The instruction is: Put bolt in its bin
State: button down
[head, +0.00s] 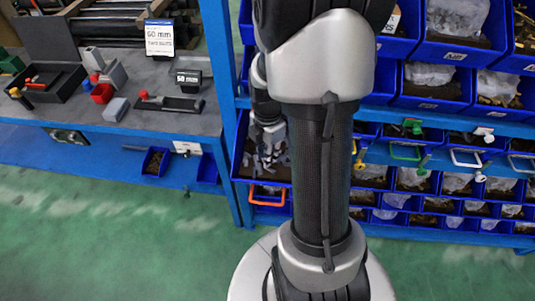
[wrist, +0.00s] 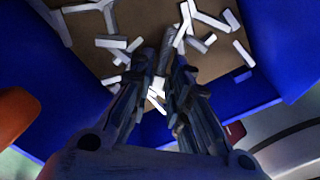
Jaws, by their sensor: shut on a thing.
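My gripper (head: 271,150) reaches down into a blue bin (head: 238,150) at the left end of the shelf rack, just left of my arm in the head view. In the wrist view my gripper (wrist: 163,72) is shut on a slim grey bolt (wrist: 167,48) that stands out between the fingertips. Below and around it, several pale loose pieces (wrist: 205,20) lie on the brown floor of the bin, whose blue wall (wrist: 285,45) also shows there. The fingers hide part of the bolt. I cannot tell whether it touches the bin floor.
Blue bins (head: 435,90) with bags and parts fill the rack on the right. Coloured handles (head: 405,152) stick out below them. A grey workbench (head: 75,130) with tools and blocks stands on the left. An orange handle (head: 268,198) is below the bin. The green floor (head: 110,230) is clear.

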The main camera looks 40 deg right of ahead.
jog(key=shift+f, duration=0.15)
jog(key=c, duration=1.5)
grip_release()
notch_tip(320, 180, up, 12)
jog(key=p, duration=0.4)
jog(key=s+a+r+m+t, duration=0.1)
jog(key=s+a+r+m, duration=0.2)
jog(key=a+r+m, duration=0.1)
jog(key=s+a+r+m+t, duration=0.2)
jog(key=s+a+r+m, duration=0.2)
jog(key=a+m, duration=0.3)
jog(key=s+a+r+m+t, duration=0.1)
jog(key=s+a+r+m, duration=0.2)
jog(key=a+r+m, duration=0.2)
jog(key=shift+s+a+r+m+t, duration=0.15)
jog(key=shift+a+r+m, duration=0.1)
jog(key=shift+a, duration=0.45)
jog(key=shift+a+r+m+t, duration=0.15)
jog(key=shift+a+m, duration=0.1)
jog(key=shift+a, duration=0.45)
